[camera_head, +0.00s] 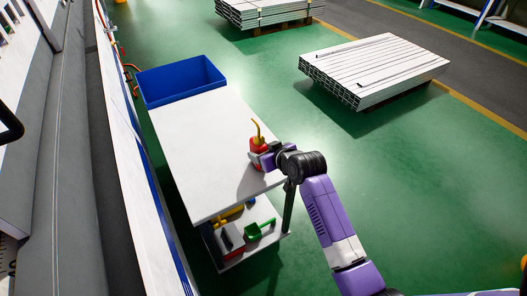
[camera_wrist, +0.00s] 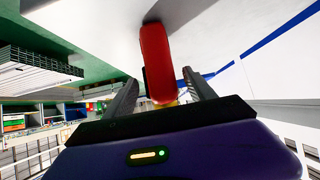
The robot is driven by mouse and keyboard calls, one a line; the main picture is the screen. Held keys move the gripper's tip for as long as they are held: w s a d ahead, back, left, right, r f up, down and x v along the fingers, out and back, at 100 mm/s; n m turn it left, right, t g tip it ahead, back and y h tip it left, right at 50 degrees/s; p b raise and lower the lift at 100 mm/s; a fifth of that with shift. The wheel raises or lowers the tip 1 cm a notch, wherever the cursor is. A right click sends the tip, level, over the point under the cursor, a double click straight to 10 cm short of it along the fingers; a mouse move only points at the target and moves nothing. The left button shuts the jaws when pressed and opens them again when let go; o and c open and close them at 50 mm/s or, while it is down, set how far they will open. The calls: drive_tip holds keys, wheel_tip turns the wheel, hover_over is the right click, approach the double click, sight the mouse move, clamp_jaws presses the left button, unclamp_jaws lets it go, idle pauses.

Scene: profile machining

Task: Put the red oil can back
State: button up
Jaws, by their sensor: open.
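The red oil can (camera_head: 257,144) with a yellow spout stands upright on the white top of the cart (camera_head: 195,130), near its right edge. My gripper (camera_head: 259,158) is at the can, reaching in from the right. In the wrist view, the red can body (camera_wrist: 155,55) lies between the two dark fingers of my gripper (camera_wrist: 160,75). The fingers are apart, with a visible gap at least on the right side of the can. Part of the can is hidden behind the gripper in the head view.
A blue bin (camera_head: 181,82) sits at the cart's far end. The lower shelf holds a grey and red box (camera_head: 230,238), a green item (camera_head: 262,229) and yellow items. The rest of the cart top is clear. Stacked metal profiles (camera_head: 375,68) lie on the floor beyond.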

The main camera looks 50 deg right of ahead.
drive_tip(key=shift+s+r, duration=0.15)
drive_tip(key=shift+r, duration=0.15)
drive_tip(key=v, duration=1.2)
drive_tip(key=s+a+f+t, duration=0.1)
drive_tip(key=s+a+f, duration=0.1)
drive_tip(key=s+a, duration=0.5)
drive_tip(key=s+a+f, duration=0.2)
drive_tip(key=s+a, duration=0.3)
drive_tip(key=a, duration=0.4)
drive_tip(key=s+a+r+n+t+y, duration=0.1)
drive_tip(key=s+a+r, duration=0.1)
drive_tip(key=s+r, duration=0.3)
drive_tip(key=s+a+r+n+t+y, duration=0.2)
drive_tip(key=s+r, duration=0.3)
drive_tip(key=s, duration=0.6)
drive_tip(key=shift+a+p, duration=0.3)
drive_tip(key=shift+a, duration=0.35)
